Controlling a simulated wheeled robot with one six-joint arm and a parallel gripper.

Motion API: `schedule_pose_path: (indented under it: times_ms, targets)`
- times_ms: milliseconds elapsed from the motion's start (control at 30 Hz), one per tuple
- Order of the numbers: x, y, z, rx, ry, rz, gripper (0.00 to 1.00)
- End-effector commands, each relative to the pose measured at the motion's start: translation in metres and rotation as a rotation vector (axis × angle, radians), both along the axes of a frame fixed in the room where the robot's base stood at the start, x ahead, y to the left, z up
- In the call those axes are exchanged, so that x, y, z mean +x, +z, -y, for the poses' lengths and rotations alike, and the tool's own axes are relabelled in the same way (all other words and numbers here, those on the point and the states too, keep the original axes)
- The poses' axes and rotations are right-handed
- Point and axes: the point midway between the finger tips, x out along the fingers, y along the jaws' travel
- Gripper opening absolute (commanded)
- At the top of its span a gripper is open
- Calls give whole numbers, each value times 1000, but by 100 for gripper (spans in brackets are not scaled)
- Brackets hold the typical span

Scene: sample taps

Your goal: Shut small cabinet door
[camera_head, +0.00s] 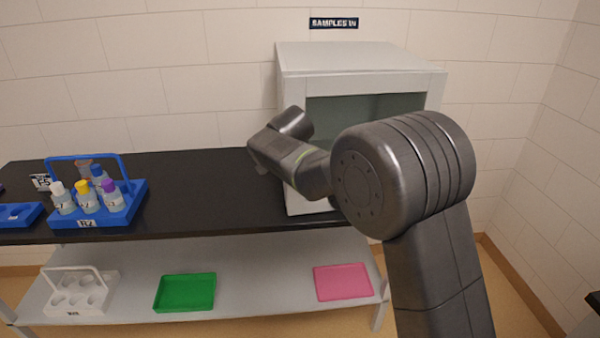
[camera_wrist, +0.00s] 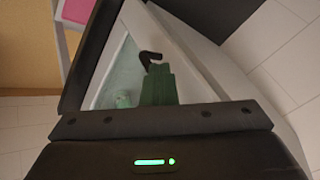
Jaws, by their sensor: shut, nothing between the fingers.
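The small white cabinet (camera_head: 345,58) stands on the black bench under a "SAMPLES IN" sign. A grey-green pane (camera_head: 365,104) shows in its front; my arm covers much of that front, so I cannot tell how far the door stands open. In the wrist view, the shut, empty green fingers of my gripper (camera_wrist: 157,82) lie in front of the white-framed pane (camera_wrist: 119,76). A black hooked handle (camera_wrist: 150,57) shows just beyond the fingertips; I cannot tell whether they touch it.
A blue rack (camera_head: 137,203) with several capped bottles stands left on the bench (camera_head: 220,190). A white rack (camera_head: 80,292), a green tray (camera_head: 186,291) and a pink tray (camera_head: 342,282) are on the lower shelf. The bench between blue rack and cabinet is clear.

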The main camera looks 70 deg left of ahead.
Motion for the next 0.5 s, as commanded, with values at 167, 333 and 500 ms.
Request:
schedule_pose_path:
  times_ms: [167, 333, 500]
  targets:
    - [1, 0, -21, 0, -88, 1, 0]
    - [2, 1, -32, 0, -141, 0, 0]
    - [3, 1, -38, 1, -167, 1, 0]
